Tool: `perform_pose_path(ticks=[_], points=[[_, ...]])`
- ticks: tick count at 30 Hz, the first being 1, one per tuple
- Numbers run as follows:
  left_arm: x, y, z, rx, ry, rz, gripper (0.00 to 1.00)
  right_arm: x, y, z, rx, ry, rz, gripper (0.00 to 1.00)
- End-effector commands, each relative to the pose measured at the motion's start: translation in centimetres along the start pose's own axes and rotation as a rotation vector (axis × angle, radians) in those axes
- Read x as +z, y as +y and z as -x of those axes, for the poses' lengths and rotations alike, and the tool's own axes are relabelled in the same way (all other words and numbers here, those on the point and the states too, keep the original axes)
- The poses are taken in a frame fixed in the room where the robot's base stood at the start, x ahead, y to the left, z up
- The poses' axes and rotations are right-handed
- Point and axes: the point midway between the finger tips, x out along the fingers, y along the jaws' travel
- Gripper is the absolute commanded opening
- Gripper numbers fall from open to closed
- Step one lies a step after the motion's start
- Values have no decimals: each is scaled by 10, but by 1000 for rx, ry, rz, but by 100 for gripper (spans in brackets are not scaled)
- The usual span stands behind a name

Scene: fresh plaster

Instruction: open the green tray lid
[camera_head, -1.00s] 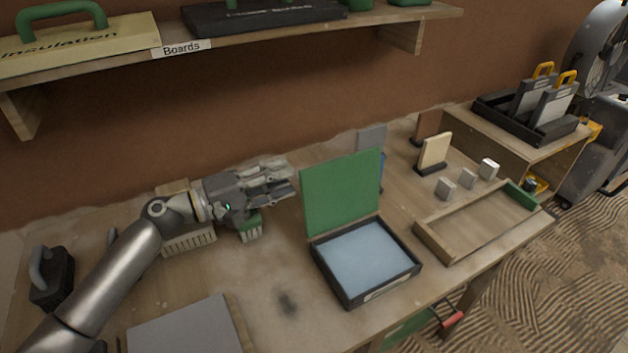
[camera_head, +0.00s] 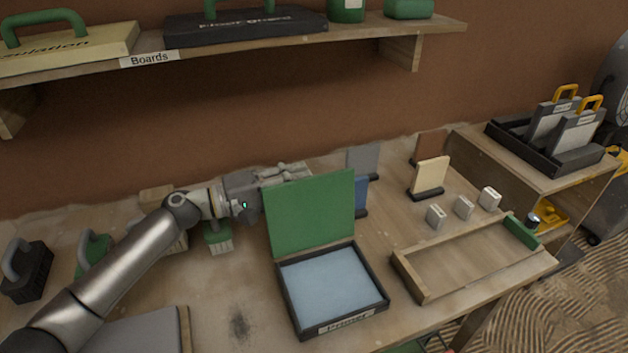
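The green tray lid (camera_head: 311,212) stands upright, leaning slightly back, along the rear edge of the black tray (camera_head: 361,313). The tray is labelled "Primer" and its inside shows a pale blue surface. My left gripper (camera_head: 284,172) is behind the lid, with its fingers just above the lid's top left edge. The lid hides part of the gripper, so its opening and any contact with the lid cannot be told. My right gripper is out of view.
A wooden tray (camera_head: 405,277) lies right of the primer tray, with small grey blocks (camera_head: 463,208) and upright sample boards (camera_head: 431,176) behind it. A shelf (camera_head: 240,45) of boards hangs above.

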Motion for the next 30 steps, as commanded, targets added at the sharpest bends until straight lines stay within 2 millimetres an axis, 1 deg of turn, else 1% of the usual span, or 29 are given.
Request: perform_pose_path(ticks=[10, 11, 18, 30], points=[[-1, 0, 1, -1, 0, 0, 34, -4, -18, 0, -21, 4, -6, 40], [-1, 0, 1, 0, 0, 0, 31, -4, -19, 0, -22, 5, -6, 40], [0, 0, 1, -1, 0, 0, 0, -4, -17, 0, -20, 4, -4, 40], [-1, -2, 1, -4, 2, -1, 0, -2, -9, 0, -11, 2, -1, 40]])
